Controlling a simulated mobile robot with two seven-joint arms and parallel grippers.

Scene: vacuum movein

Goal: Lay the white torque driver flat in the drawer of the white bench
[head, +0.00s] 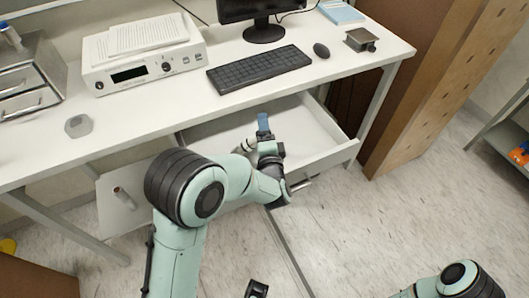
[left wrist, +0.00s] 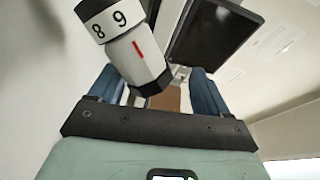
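The white torque driver (left wrist: 125,52) shows large in the left wrist view. My left gripper (head: 263,122) reaches over the open drawer (head: 318,150) of the white bench (head: 350,65). The driver is tilted in that view. A small white part of it (head: 246,145) shows beside the gripper in the head view.
A white instrument (head: 145,68), keyboard (head: 258,69), mouse (head: 321,50) and monitor (head: 245,8) stand on the bench top above the drawer. A tall brown block (head: 430,80) stands close to the right. Grey floor (head: 350,240) in front is mostly clear.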

